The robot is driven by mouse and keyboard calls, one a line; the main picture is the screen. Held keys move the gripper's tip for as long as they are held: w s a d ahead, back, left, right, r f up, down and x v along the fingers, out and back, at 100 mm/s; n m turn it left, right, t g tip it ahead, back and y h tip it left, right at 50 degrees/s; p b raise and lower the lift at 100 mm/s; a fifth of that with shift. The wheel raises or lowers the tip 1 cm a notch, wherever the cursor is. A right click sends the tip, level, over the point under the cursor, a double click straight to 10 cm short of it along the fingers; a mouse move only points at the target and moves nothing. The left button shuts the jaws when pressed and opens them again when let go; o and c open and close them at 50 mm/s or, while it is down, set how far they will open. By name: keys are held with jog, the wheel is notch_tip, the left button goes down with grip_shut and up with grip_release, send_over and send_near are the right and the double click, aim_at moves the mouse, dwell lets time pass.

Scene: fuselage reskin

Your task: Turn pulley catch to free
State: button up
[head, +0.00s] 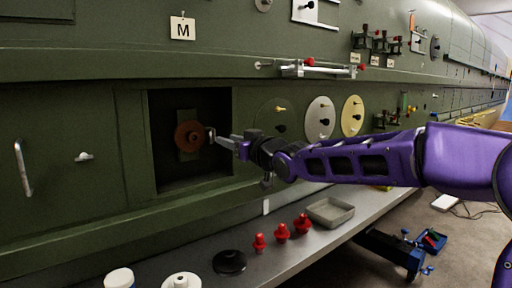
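A reddish-brown round pulley (188,137) sits on a green bracket inside a dark square recess (165,110) in the green fuselage wall. A small pale metal piece, possibly the pulley catch (211,134), shows at the pulley's right edge. My gripper (217,139) reaches into the recess from the right, with its fingertips at or very near this piece. I cannot tell whether they touch it or whether the fingers are open or shut. My purple arm comes in from the right.
A grey shelf (330,232) below holds red knobs (281,232), a black disc (229,262), white caps and a grey tray (330,212). Round discs (320,118), a red-ended bar (310,69) and several levers are on the wall. A silver handle (23,167) is at left.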

jog(key=p+v, duration=0.2)
jog(key=v, duration=0.9)
jog(key=shift+p, duration=0.35)
jog(key=shift+f, duration=0.1)
